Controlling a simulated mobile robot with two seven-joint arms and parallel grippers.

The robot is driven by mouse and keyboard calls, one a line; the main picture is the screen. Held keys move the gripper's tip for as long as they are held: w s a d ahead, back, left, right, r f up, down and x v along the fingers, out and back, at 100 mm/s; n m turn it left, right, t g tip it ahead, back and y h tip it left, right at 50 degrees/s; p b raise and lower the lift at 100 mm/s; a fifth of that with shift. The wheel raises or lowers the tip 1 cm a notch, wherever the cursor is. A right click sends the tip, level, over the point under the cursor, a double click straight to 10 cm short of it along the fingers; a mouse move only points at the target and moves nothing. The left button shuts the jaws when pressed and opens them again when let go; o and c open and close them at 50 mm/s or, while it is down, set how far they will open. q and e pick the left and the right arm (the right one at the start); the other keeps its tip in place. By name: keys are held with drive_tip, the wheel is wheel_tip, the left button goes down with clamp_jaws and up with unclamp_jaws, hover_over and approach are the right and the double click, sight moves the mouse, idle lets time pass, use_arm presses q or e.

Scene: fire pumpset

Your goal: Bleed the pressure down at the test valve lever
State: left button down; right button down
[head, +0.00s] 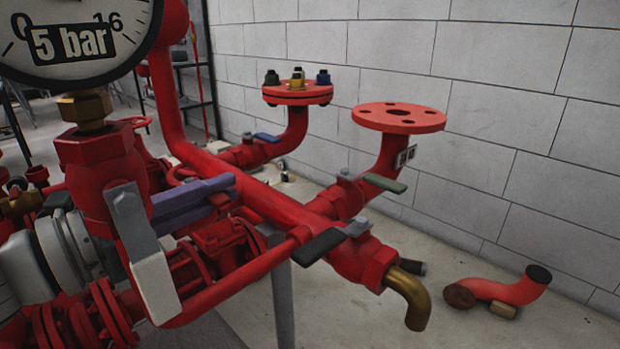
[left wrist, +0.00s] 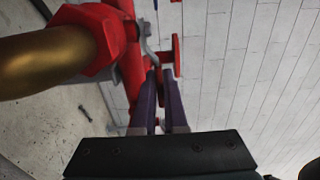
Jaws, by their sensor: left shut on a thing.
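A round gauge (head: 80,35) fills the upper left of the head view and shows 5 bar. My left gripper (head: 222,195) has two purple fingers and reaches in from the left, past a grey lever with a pale grip (head: 153,280). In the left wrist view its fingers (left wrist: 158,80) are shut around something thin. A grey cranked lever arm (left wrist: 149,42) runs into the gap; the gripped part is mostly hidden. A black lever (head: 319,246) sits by a brass spout (head: 412,298), with no finger on it in the head view. A brass elbow (left wrist: 38,62) looms large in the left wrist view.
A green lever (head: 385,183) and a blue lever (head: 267,138) sit on branch pipes ending in flanges (head: 399,116). A red elbow pipe (head: 510,290) lies on the floor at right. A white block wall (head: 530,120) stands behind the pipes.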

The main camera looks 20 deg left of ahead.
use_arm(q)
drive_tip(key=m+h, duration=0.1)
drive_tip(key=s+m+g+h+b, duration=0.1)
drive_tip(key=m+g+h+b, duration=0.1)
drive_tip(key=h, duration=0.1)
drive_tip(key=shift+s+a, duration=0.15)
drive_tip(key=shift+a, duration=0.2)
drive_tip(key=c, duration=1)
unclamp_jaws()
drive_tip(key=shift+o, duration=0.2)
drive_tip(key=shift+s+a, duration=0.1)
drive_tip(key=v, duration=0.9)
drive_tip(key=shift+s+a+p, duration=0.25)
drive_tip(key=shift+p, duration=0.1)
